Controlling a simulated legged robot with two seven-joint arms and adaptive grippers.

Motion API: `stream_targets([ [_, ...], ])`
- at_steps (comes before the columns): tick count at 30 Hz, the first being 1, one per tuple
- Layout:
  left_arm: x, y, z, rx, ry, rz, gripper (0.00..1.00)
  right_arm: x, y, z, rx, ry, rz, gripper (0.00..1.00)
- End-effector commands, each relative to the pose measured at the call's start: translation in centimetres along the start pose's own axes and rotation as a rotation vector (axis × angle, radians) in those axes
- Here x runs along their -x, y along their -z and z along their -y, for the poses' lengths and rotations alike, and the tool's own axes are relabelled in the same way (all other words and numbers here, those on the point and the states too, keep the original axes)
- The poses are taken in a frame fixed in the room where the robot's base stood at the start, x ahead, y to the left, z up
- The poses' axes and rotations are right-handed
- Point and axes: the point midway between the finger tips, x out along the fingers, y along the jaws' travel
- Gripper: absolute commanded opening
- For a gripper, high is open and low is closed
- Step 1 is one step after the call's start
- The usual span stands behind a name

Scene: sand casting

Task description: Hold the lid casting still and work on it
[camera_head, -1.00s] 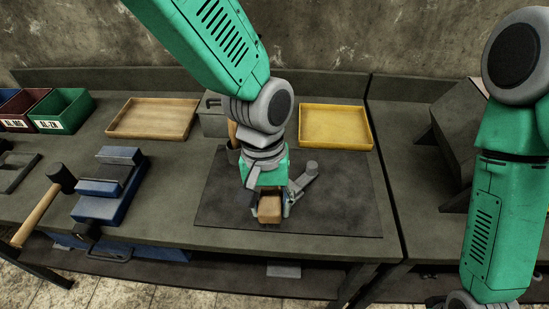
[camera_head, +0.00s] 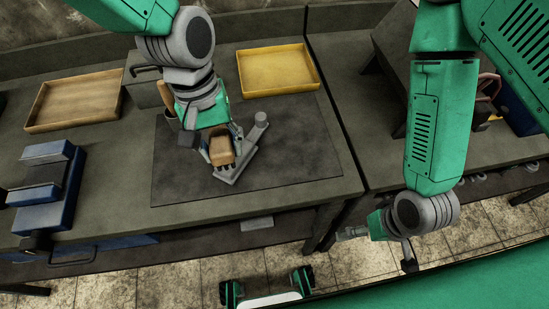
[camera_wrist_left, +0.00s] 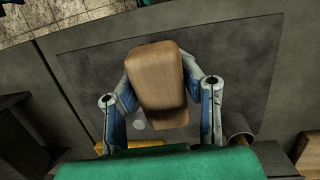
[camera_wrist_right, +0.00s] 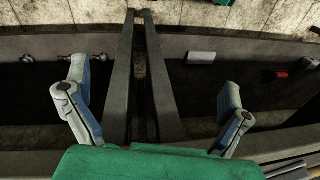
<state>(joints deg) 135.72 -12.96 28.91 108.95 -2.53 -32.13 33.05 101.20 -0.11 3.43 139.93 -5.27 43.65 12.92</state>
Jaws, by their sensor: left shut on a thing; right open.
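My left gripper (camera_head: 222,152) is shut on a tan wooden block (camera_head: 221,151), low over the dark mat. The block also shows between the fingers in the left wrist view (camera_wrist_left: 157,84). A grey piece with an upright round stub (camera_head: 260,120), perhaps the lid casting, is on the mat just right of the block. The gripper hides part of it, and I cannot tell whether the block touches it. My right gripper (camera_head: 352,234) is open and empty, off the bench's front edge. Its spread fingers show in the right wrist view (camera_wrist_right: 155,100).
The dark mat (camera_head: 300,165) has free room on its right. A yellow tray (camera_head: 277,70) and a wooden tray (camera_head: 74,99) stand behind. A blue and grey vise-like block (camera_head: 48,190) is at the left. A gap between benches runs near my right arm.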

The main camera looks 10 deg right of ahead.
Motion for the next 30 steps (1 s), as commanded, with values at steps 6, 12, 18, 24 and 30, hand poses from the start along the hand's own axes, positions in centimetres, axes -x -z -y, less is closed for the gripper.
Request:
stream_targets([
  [6, 0.1, 0.0, 0.3, 0.000, -0.003, 0.000, 0.11, 0.1, 0.3, 7.7, -0.442, 0.290, 0.021, 1.00],
  [12, 0.0, 0.0, 0.1, 0.000, -0.002, 0.000, 0.11, 2.1, 2.2, 13.8, -0.880, 0.567, 0.124, 1.00],
  [18, 0.0, 0.0, 0.0, 0.000, 0.000, 0.000, 0.11, 5.0, 6.1, 17.9, -1.329, 0.806, 0.278, 1.00],
  [24, 0.0, 0.0, 0.0, 0.000, 0.000, 0.000, 0.11, 7.5, 10.0, 19.8, -1.685, 0.983, 0.451, 1.00],
  [30, 0.1, 0.0, 0.2, 0.000, -0.002, 0.000, 0.11, 9.0, 12.0, 20.6, -1.855, 1.069, 0.567, 1.00],
])
